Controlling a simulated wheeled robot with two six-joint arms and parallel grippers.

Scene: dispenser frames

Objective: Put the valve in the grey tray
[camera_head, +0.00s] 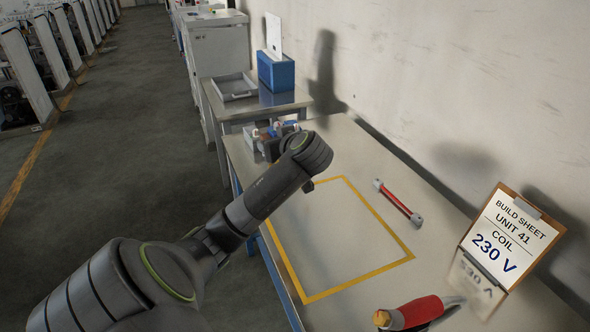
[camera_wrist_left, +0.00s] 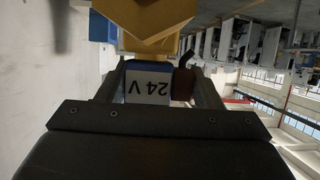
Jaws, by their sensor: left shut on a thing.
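The valve (camera_wrist_left: 155,25) shows in the left wrist view as a yellow metal body above a blue coil block, whose white label (camera_wrist_left: 149,88) reads "24 V" upside down. My left gripper (camera_wrist_left: 157,76) is shut on the valve, with a finger on each side of the coil. In the head view my left arm reaches over the far end of the near bench, and its wrist partly hides the gripper and the valve. My right gripper is not in view.
A build sheet (camera_head: 509,236) reads "UNIT 41 COIL 230 V". A blue box (camera_head: 276,73) stands right of the tray. A red bar with grey ends (camera_head: 398,203) and a red-handled tool (camera_head: 415,312) lie on the bench. The yellow-taped rectangle (camera_head: 358,283) looks clear.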

